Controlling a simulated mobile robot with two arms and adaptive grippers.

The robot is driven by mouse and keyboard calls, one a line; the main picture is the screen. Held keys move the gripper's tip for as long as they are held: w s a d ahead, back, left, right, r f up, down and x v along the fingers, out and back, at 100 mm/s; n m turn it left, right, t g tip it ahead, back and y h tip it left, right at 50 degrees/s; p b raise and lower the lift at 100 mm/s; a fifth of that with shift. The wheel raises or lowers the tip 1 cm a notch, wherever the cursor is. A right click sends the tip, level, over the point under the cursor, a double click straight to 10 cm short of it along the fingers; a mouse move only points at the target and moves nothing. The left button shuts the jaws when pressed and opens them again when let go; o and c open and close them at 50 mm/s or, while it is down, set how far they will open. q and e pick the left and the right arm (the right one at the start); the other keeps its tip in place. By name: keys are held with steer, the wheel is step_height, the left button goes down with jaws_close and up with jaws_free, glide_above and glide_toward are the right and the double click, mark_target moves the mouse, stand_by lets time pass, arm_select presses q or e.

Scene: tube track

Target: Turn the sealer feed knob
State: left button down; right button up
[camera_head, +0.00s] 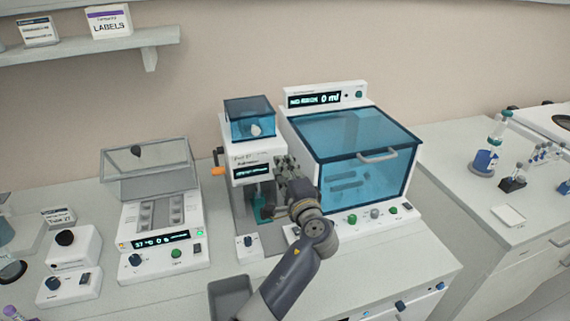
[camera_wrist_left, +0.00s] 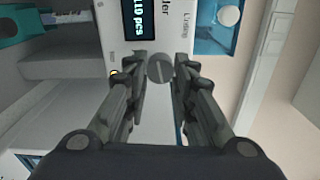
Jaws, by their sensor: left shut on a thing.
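The sealer (camera_head: 253,163) is a narrow white machine with a blue clear lid on top, a small lit display and an orange side handle. My left gripper (camera_head: 284,174) is at the right side of its front. In the left wrist view, a round grey knob (camera_wrist_left: 160,68) with a pale line across its face sits between the fingertips of my left gripper (camera_wrist_left: 160,74). The fingers are shut on the knob from both sides. In the head view the knob is hidden by the gripper. My right gripper is not in view.
A large machine with a blue clear door (camera_head: 362,150) stands close on the right of the sealer. A device with a clear cover (camera_head: 150,180) stands on the left. A grey bin (camera_head: 229,297) is at the bench front. The sealer's lit display (camera_wrist_left: 137,22) shows close by.

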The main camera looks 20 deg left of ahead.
arm_select(q)
steer(key=shift+w+a+r+m+p, duration=0.15)
steer(key=shift+m+p, duration=0.1)
steer(key=shift+m, duration=0.15)
steer(key=shift+s+r+m+p, duration=0.1)
steer(key=shift+m+p, duration=0.1)
steer(key=shift+m, duration=0.2)
steer(key=c, duration=1.3)
jaws_free()
steer(key=shift+c, duration=0.2)
steer(key=shift+w+f, duration=0.15)
steer(key=shift+f, duration=0.1)
steer(key=v, duration=0.7)
steer(key=shift+s, duration=0.25)
